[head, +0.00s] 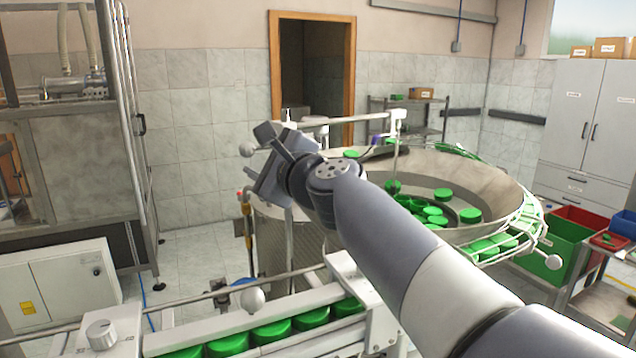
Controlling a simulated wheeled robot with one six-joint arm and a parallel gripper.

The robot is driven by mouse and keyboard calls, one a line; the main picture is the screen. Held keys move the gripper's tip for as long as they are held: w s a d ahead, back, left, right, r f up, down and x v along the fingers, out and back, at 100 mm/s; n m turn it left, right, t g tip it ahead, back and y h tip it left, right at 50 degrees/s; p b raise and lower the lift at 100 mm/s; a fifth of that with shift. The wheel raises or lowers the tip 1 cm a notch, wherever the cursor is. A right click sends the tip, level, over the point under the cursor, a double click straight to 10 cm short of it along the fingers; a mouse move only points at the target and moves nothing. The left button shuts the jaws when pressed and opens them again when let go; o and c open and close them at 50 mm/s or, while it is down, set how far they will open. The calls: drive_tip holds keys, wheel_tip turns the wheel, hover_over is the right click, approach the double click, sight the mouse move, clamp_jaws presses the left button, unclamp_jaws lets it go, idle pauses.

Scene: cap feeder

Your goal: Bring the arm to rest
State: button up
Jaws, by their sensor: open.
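My arm reaches from the lower right up to the middle of the head view. My gripper (272,165) is at its end, left of the feeder bowl and above the conveyor. The large metal feeder bowl (490,180) stands behind and to the right of the arm, with several green caps (470,215) inside. My arm covers part of the bowl's near left side.
A conveyor (225,325) with a row of green caps runs along the front under my arm. A glass-walled machine (75,150) stands at the left. A green bin (555,247) and a red bin (583,222) are at the right. A grey cabinet (590,130) stands behind.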

sight(248, 156)
drive_tip(key=p+x, duration=0.1)
drive_tip(key=x, duration=0.5)
drive_tip(key=shift+w+a+p, duration=0.15)
drive_tip(key=shift+p, duration=0.15)
drive_tip(key=shift+f+b, duration=0.55)
drive_tip(key=shift+b, duration=0.05)
drive_tip(key=shift+f, duration=0.15)
